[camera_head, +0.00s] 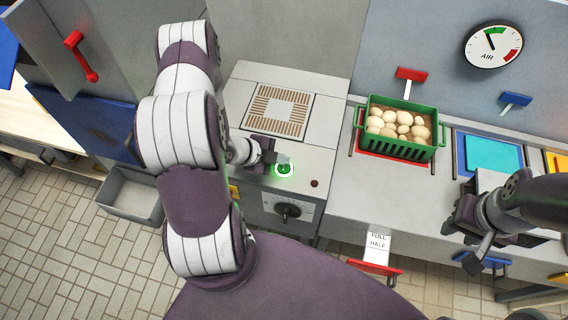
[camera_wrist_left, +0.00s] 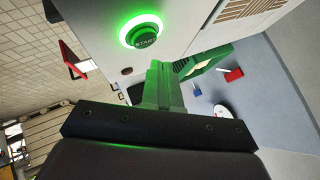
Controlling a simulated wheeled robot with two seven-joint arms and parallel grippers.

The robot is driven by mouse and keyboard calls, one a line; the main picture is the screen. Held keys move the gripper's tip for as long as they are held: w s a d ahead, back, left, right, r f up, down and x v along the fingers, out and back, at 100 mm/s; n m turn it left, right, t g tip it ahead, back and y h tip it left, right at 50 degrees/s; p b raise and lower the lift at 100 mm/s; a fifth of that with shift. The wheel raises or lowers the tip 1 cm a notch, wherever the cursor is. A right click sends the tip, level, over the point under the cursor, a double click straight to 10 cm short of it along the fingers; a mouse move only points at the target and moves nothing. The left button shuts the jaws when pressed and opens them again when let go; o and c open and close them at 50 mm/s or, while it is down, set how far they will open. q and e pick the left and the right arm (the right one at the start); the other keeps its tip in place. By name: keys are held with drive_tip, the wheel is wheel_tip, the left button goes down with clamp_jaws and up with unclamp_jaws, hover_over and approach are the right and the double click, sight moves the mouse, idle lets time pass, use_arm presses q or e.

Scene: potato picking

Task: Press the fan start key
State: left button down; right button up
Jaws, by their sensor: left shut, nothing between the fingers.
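The fan start key is a round green button (camera_head: 284,169) with a lit green ring, on the front top of the grey fan unit. In the left wrist view the button (camera_wrist_left: 144,36) reads START. My left gripper (camera_head: 283,159) is just behind the button in the head view, its fingers shut and empty. In the left wrist view its fingertips (camera_wrist_left: 160,70) are together, close to the button, with a gap between them in the picture. I cannot tell the height between them. My right gripper (camera_head: 462,246) is at the right, apart from the key, fingers spread and empty.
A vent grille (camera_head: 278,110) lies behind the key. A small dark red button (camera_head: 314,183) is right of it and a black knob (camera_head: 288,211) is on the front face. A green crate of potatoes (camera_head: 398,149) stands to the right, with a blue tray (camera_head: 493,153) beyond.

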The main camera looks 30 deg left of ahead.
sight(281, 168)
use_arm(q)
wheel_tip(281, 168, up, 4)
drive_tip(key=p, duration=0.3)
drive_tip(key=shift+r, duration=0.2)
drive_tip(key=shift+f, duration=0.1)
idle(0.4)
